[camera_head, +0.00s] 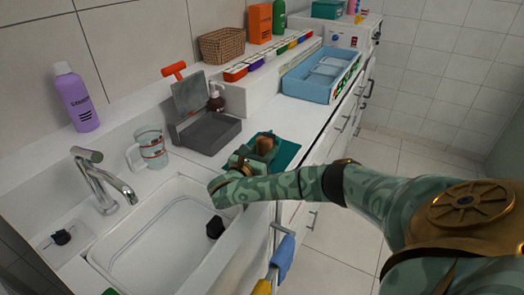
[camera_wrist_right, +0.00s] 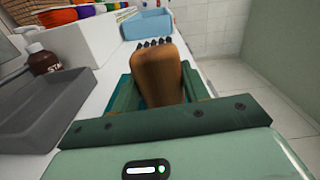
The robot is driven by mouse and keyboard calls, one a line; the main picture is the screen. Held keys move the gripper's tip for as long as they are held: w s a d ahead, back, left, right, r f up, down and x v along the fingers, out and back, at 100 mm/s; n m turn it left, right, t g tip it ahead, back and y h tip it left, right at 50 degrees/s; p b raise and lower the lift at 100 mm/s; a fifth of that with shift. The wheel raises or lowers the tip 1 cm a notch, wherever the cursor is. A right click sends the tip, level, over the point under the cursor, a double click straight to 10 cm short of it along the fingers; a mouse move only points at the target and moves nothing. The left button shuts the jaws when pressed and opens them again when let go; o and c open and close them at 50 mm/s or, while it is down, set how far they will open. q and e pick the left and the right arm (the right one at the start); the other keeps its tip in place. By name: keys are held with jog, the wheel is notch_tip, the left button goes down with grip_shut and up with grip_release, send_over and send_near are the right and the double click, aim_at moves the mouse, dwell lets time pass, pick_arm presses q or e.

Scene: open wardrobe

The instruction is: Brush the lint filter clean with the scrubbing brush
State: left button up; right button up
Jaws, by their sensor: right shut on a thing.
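My right gripper (camera_head: 262,150) is shut on the wooden scrubbing brush (camera_head: 265,144) over the counter, right of the grey tray (camera_head: 212,134). In the right wrist view the brush (camera_wrist_right: 158,75) stands between the fingers (camera_wrist_right: 160,95), with dark bristles showing at its far end. A grey panel (camera_head: 190,92), apparently the lint filter, stands tilted at the back of the grey tray, with an orange-red handle (camera_head: 174,69) above it. The brush is apart from the panel. My left gripper is not in view.
A teal cloth (camera_head: 288,152) lies under my right gripper. A glass mug (camera_head: 149,148) and the sink (camera_head: 150,240) with its tap (camera_head: 100,178) are to the left. A brown pump bottle (camera_head: 215,97) stands behind the tray. A blue basket (camera_head: 322,72) stands farther along the counter.

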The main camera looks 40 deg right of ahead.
jog(key=shift+x, duration=1.2)
jog(key=shift+f+b, duration=0.1)
jog(key=shift+b, duration=0.2)
